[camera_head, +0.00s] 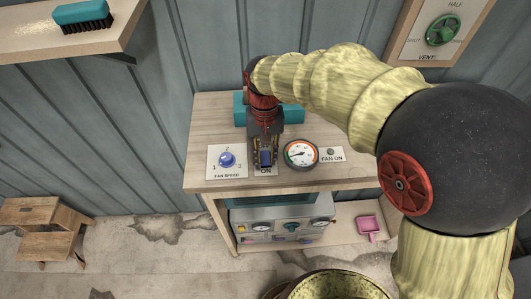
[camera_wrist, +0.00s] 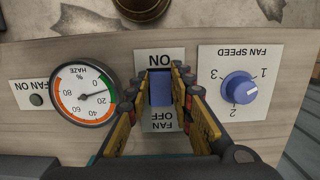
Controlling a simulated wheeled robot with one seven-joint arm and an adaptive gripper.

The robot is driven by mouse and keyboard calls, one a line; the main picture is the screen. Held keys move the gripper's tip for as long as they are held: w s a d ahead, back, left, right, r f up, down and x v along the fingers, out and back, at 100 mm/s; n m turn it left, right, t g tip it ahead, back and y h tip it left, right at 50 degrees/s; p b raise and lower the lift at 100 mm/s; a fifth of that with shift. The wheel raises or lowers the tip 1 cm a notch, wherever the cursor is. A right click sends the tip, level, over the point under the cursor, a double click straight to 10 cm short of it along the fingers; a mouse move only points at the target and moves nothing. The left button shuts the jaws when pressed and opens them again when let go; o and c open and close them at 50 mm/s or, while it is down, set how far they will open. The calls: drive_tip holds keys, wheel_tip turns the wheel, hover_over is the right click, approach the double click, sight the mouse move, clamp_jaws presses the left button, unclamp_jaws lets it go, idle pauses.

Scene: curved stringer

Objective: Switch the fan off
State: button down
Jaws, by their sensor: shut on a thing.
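The fan switch is a blue rocker (camera_wrist: 161,88) on a white plate, with ON at one end and FAN OFF at the other. In the wrist view the plate appears upside down. My gripper (camera_wrist: 160,78) has one finger on each side of the rocker and is shut on it. In the head view my gripper (camera_head: 265,156) comes down over the switch on the table and hides most of the plate; only ON shows at its front. Which way the rocker is tipped I cannot tell. The FAN ON lamp (camera_head: 331,152) looks dark, also in the wrist view (camera_wrist: 36,100).
Left of the switch in the head view is the FAN SPEED knob (camera_head: 227,159); right of it is the haze gauge (camera_head: 300,153). A teal object (camera_head: 291,114) lies behind my gripper on the wooden table (camera_head: 212,113). A green vent wheel (camera_head: 443,30) is on the wall.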

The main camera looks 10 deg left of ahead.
sight(265, 151)
drive_tip(key=shift+w+r+g+p, duration=0.1)
drive_tip(key=shift+w+g+p, duration=0.15)
drive_tip(key=shift+g+p, duration=0.55)
drive_tip(key=c, duration=1.7)
unclamp_jaws()
drive_tip(key=shift+o, duration=0.7)
drive_tip(key=v, duration=1.2)
drive_tip(key=shift+s+a, duration=0.15)
drive_tip(key=shift+a, duration=0.05)
